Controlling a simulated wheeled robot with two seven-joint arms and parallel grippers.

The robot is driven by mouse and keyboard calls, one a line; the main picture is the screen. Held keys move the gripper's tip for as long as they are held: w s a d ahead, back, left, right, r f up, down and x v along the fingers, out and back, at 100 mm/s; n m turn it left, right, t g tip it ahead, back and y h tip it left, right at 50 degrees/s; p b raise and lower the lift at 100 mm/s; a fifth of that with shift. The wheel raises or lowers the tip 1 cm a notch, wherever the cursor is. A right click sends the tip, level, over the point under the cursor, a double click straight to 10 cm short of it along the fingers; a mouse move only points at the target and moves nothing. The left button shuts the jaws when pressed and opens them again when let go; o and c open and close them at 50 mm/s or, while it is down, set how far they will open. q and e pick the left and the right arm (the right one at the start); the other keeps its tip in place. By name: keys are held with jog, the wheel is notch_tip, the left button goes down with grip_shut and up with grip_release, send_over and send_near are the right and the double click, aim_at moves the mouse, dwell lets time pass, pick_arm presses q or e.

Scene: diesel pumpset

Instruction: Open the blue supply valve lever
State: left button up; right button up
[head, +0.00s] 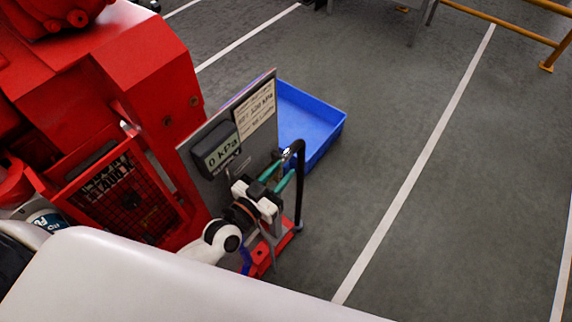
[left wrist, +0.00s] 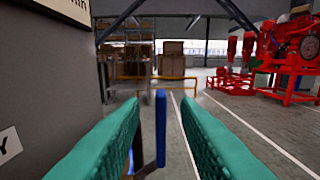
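The blue supply valve lever (left wrist: 160,128) shows in the left wrist view as a narrow upright blue bar. It lies between the two teal fingers in the picture, with a gap on both sides. My left gripper (head: 284,168) is open beside the grey panel's right edge; its fingers also show in the left wrist view (left wrist: 160,106). No contact with the lever is visible. In the head view a black curved pipe (head: 300,180) stands at the fingertips, and I cannot make out the lever clearly there. My right gripper is not in view.
The grey panel (head: 190,155) carries a display (head: 218,152) reading 0 kPa and a printed sign (head: 255,111). The red pumpset (head: 150,55) stands left of it. A blue tray (head: 325,130) lies on the floor behind. The floor to the right is clear.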

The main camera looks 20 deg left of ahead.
pick_arm(q)
jog(key=shift+x, duration=1.2)
grip_shut()
